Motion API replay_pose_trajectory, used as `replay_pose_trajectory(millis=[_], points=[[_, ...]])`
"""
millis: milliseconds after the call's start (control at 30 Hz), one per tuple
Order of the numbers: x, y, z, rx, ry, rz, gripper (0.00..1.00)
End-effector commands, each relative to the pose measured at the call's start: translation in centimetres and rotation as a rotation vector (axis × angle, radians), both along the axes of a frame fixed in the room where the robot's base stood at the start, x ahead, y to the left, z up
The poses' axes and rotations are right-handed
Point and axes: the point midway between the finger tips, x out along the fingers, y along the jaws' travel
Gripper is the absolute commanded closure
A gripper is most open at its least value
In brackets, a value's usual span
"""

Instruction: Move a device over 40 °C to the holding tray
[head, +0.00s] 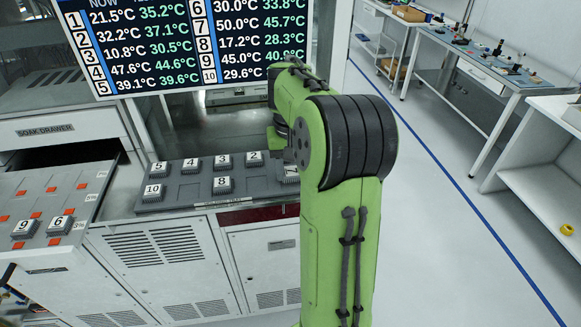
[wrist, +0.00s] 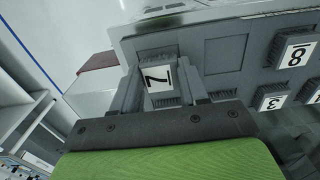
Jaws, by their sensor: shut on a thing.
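The holding tray (head: 215,196) is a grey tray on the cabinet, bearing devices 2 (head: 254,159), 3 (head: 223,161), 4 (head: 192,163), 5 (head: 160,168), 8 (head: 222,184) and 10 (head: 153,191). My gripper (wrist: 161,88) is shut on a ribbed grey device whose label looks like 7 (wrist: 157,75). It is at the tray's front right, one bare square from device 8 (wrist: 295,54). Its label partly shows beside my arm in the head view (head: 289,170). Whether it touches the tray is unclear. My arm hides the fingertips in the head view.
The screen (head: 190,45) reads 50.0°C now for 7. The open soak drawer (head: 28,262) at left holds devices 9 (head: 25,228) and 6 (head: 60,225) among orange squares. Workbenches (head: 480,65) stand at right; the floor between is clear. Device 3 (wrist: 273,98) sits near my gripper.

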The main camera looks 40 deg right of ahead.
Motion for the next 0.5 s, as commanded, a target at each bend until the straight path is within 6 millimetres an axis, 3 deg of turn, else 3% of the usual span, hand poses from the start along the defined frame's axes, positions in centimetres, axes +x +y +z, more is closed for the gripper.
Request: replay_pose_trajectory(millis=[500], points=[[-0.02, 0.01, -0.6, 0.0, 0.0, -0.001, 0.86]])
